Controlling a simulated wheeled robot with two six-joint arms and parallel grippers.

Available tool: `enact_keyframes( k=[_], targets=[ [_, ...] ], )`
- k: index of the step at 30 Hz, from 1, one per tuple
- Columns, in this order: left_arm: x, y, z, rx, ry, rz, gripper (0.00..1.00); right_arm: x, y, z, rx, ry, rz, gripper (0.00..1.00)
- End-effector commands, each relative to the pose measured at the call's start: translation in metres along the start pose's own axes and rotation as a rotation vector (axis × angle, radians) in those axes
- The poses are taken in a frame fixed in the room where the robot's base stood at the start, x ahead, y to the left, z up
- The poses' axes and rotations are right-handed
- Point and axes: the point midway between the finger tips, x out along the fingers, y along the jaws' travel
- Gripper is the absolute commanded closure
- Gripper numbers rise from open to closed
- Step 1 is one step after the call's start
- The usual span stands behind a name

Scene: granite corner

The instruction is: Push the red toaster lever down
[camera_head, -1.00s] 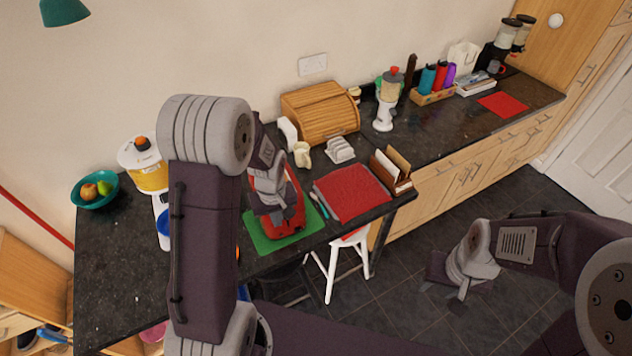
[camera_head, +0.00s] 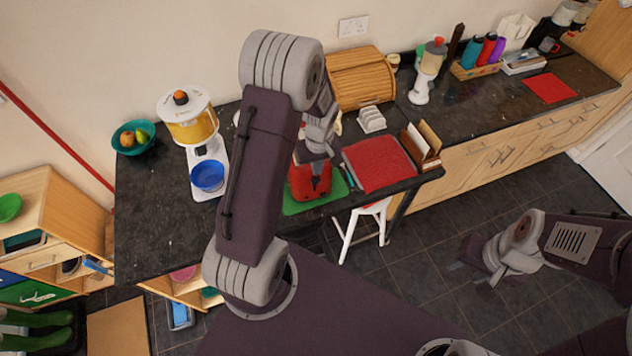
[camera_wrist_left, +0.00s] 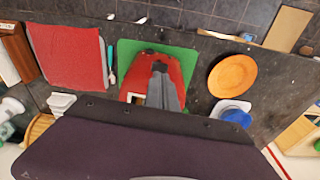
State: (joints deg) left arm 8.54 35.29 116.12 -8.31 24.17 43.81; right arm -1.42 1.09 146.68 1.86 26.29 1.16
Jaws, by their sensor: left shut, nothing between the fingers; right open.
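The red toaster (camera_head: 298,182) stands on a green mat (camera_head: 292,207) near the counter's front edge. My left gripper (camera_head: 318,153) is shut and empty, over the back part of the toaster in the head view and hiding some of it. In the left wrist view the shut left gripper (camera_wrist_left: 160,72) lies across the red toaster (camera_wrist_left: 138,80). I cannot tell whether it touches the toaster. I cannot make out the lever. My right gripper (camera_head: 484,268) is open and empty, away from the counter over the floor.
A red cloth (camera_head: 378,163) and a wooden rack (camera_head: 422,145) lie right of the toaster. An orange plate (camera_wrist_left: 232,74) and a blue bowl (camera_head: 207,175) are on its left. A toast rack (camera_head: 371,119) and bread box (camera_head: 362,78) stand behind. A white stool (camera_head: 366,222) is in front.

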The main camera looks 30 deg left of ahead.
Motion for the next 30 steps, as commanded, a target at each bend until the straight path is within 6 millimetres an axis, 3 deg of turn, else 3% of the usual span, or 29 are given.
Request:
enact_keyframes(
  k=[3, 9, 23, 30],
  targets=[
    [0.023, 0.000, 0.001, 0.000, -0.001, 0.000, 1.00, 0.019, 0.000, 0.002, 0.000, 0.000, 0.000, 0.57],
    [0.047, 0.000, 0.000, 0.000, 0.000, 0.000, 1.00, 0.036, 0.001, 0.004, 0.000, 0.000, 0.000, 0.57],
    [0.052, 0.000, 0.000, 0.000, 0.000, 0.000, 1.00, 0.040, 0.001, 0.004, 0.000, 0.000, 0.000, 0.57],
    [0.080, 0.000, 0.003, 0.001, -0.001, -0.001, 1.00, 0.064, 0.001, 0.007, 0.000, 0.000, 0.000, 0.57]
  ],
)
